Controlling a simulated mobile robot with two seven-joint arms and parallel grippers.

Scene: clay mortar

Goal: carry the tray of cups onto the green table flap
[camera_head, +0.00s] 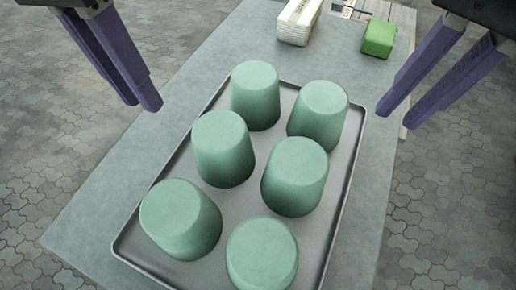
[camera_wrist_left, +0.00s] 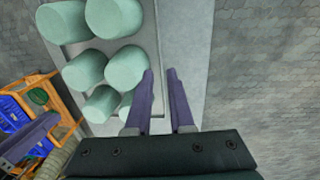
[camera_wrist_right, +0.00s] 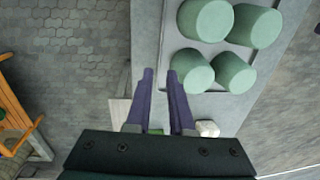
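A grey tray (camera_head: 338,187) with a thin raised rim lies on a grey table (camera_head: 115,200). Several pale green cups (camera_head: 255,95) stand upside down on it, and they also show in the left wrist view (camera_wrist_left: 125,67) and the right wrist view (camera_wrist_right: 206,20). My left gripper (camera_head: 140,103) is open and empty, above the table left of the tray's far part. My right gripper (camera_head: 396,117) is open and empty, just right of the tray's far right corner. Both look apart from the tray. I cannot make out a green table flap.
A green block (camera_head: 379,39) and a whitish block (camera_head: 298,22) lie at the table's far end. In the left wrist view, an orange frame (camera_wrist_left: 62,98) with blue and green things stands at lower left. Paved floor (camera_head: 60,100) surrounds the table.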

